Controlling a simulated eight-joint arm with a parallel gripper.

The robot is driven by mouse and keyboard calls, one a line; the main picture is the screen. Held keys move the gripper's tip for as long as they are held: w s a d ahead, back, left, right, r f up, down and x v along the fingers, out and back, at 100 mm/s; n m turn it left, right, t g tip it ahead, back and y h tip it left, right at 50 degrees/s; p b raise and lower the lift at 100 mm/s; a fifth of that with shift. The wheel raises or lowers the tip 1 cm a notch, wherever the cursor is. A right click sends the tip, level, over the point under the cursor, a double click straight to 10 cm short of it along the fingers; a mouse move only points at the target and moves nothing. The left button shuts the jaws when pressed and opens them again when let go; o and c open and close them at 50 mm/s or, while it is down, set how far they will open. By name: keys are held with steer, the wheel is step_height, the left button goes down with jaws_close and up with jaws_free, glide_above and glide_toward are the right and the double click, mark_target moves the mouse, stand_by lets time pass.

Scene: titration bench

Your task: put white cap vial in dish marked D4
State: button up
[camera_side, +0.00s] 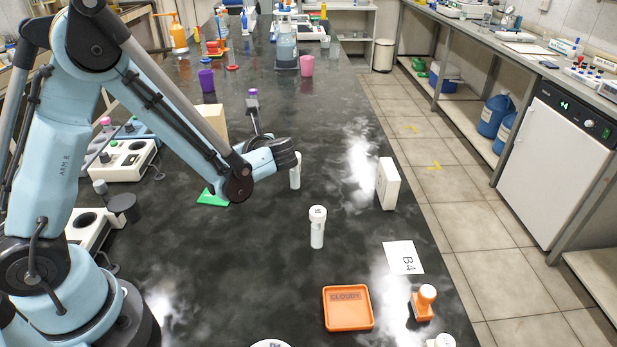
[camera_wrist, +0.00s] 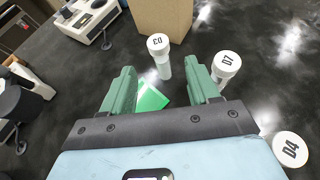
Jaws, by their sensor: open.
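My gripper (camera_side: 287,155) is over the dark bench in the side view, with a white-capped vial (camera_side: 296,176) standing close by its tip. In the wrist view its green fingers (camera_wrist: 165,95) are apart with nothing held between them. White-topped vials marked D3 (camera_wrist: 160,58) and D7 (camera_wrist: 224,70) stand beyond the fingers, D7 beside the right one. A white round top marked D4 (camera_wrist: 291,148) is at lower right; I cannot tell whether it is a cap or a dish. Another white-capped vial (camera_side: 317,230) stands nearer the side camera. A white round piece (camera_side: 270,343) is cut off at the bottom edge.
A green piece (camera_side: 213,197) lies below my arm. A cardboard box (camera_wrist: 162,16) stands beyond the vials. A white box (camera_side: 388,184) stands on the right. An orange tray (camera_side: 348,322), an orange stamp-like object (camera_side: 422,303) and a B4 card (camera_side: 403,257) lie nearer.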

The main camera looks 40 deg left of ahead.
steer(key=s+d+r+n+t+h, duration=0.4)
steer(key=d+n+h, duration=0.7)
steer(key=n, duration=0.6)
steer(key=s+r, duration=0.2)
steer(key=s, duration=0.2)
steer(key=shift+s+t+h, duration=0.15)
steer(key=shift+t+h, duration=0.15)
steer(key=shift+t, duration=0.1)
steer(key=shift+s+d+r+n+t+h, duration=0.15)
steer(key=shift+s+d+n+h, duration=0.1)
steer(key=shift+n, duration=0.35)
steer(key=shift+s+d+r+n+t+h, duration=0.15)
steer(key=shift+d+n+h, duration=0.1)
steer(key=shift+n, duration=0.35)
steer(key=shift+w+f, duration=0.1)
